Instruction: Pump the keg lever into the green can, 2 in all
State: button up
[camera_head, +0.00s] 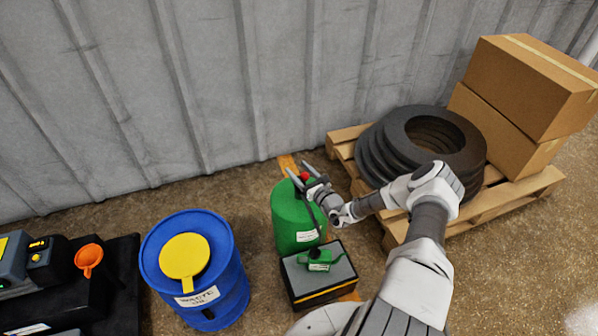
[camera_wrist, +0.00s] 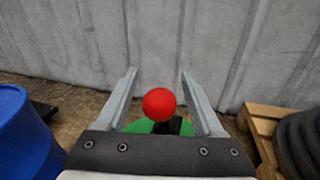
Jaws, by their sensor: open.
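The green keg (camera_head: 293,222) stands on the floor near the wall. Its lever has a red ball knob (camera_head: 304,176), which also shows in the wrist view (camera_wrist: 159,103). My gripper (camera_head: 309,168) is at the top of the keg, with its fingers spread. In the wrist view my gripper (camera_wrist: 158,76) has the red knob between its two fingers, with a gap on each side. The small green can (camera_head: 319,258) sits on a dark box (camera_head: 336,274) in front of the keg. Much of the lever and the keg top is hidden by my gripper.
A blue waste oil drum (camera_head: 222,267) with a yellow lid (camera_head: 184,257) stands left of the keg. A pallet (camera_head: 484,209) with stacked black rings (camera_head: 383,139) and cardboard boxes (camera_head: 530,80) is to the right. An orange funnel (camera_head: 89,256) is at far left. The corrugated wall (camera_head: 230,70) is behind.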

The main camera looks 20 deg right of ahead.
grip_shut()
dwell(1.4)
